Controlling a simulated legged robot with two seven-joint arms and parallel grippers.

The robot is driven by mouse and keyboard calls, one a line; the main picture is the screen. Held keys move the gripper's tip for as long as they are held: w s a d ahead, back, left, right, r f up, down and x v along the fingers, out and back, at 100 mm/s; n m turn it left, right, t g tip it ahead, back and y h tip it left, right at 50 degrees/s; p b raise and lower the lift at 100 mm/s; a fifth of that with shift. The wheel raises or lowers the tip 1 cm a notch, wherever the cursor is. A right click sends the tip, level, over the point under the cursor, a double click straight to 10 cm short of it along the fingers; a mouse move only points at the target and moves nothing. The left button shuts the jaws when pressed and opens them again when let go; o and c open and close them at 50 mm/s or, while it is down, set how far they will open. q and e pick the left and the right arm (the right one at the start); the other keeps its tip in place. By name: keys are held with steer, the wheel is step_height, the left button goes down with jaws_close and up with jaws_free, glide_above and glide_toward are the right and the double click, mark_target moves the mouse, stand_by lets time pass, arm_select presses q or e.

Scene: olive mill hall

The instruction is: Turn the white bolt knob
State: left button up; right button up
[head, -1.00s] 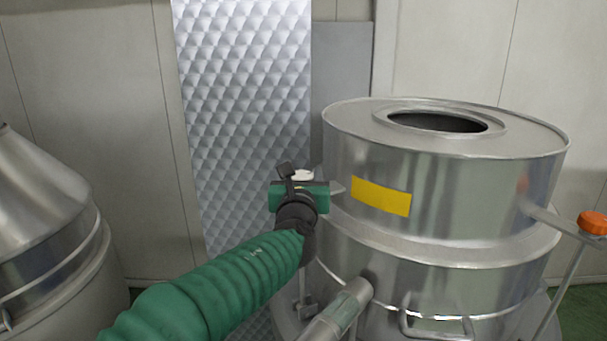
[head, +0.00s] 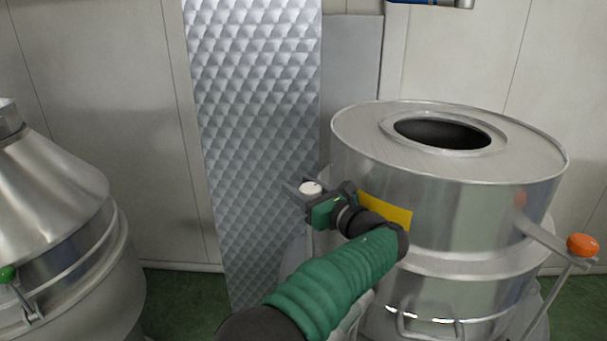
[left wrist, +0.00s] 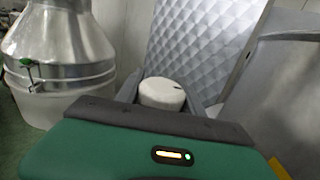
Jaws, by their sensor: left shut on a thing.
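The white bolt knob (head: 310,188) is a short round cap at the left side of the steel tank (head: 440,215). In the left wrist view the white knob (left wrist: 162,93) sits between the two grey fingers, with a small dark mark on its top. My left gripper (head: 308,190) reaches in from the lower middle and is shut on the knob. Its green body (left wrist: 150,150) fills the bottom of the left wrist view. What lies beneath the knob is hidden by the gripper. My right gripper does not show.
A yellow label (head: 388,212) on the tank is partly behind my gripper. An orange knob (head: 582,245) on a rod stands at the right. A second, cone-topped vessel (head: 50,170) with a green knob (head: 8,273) stands at the left. A dimpled metal panel (head: 250,110) is behind.

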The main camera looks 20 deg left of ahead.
arm_select(q)
steer(key=shift+s+f+n+g+y+p, duration=0.1)
steer(key=shift+f+n+g+y+p, duration=0.1)
steer(key=shift+n+g+y+p, duration=0.5)
steer(key=shift+s+f+g+p, duration=0.1)
steer(key=shift+g+p, duration=0.25)
steer(key=shift+g, duration=0.05)
steer(key=shift+f, duration=0.1)
steer(key=o, duration=1.1)
steer(key=shift+o, duration=1.4)
steer(key=shift+d, duration=0.1)
steer(key=shift+r, duration=0.2)
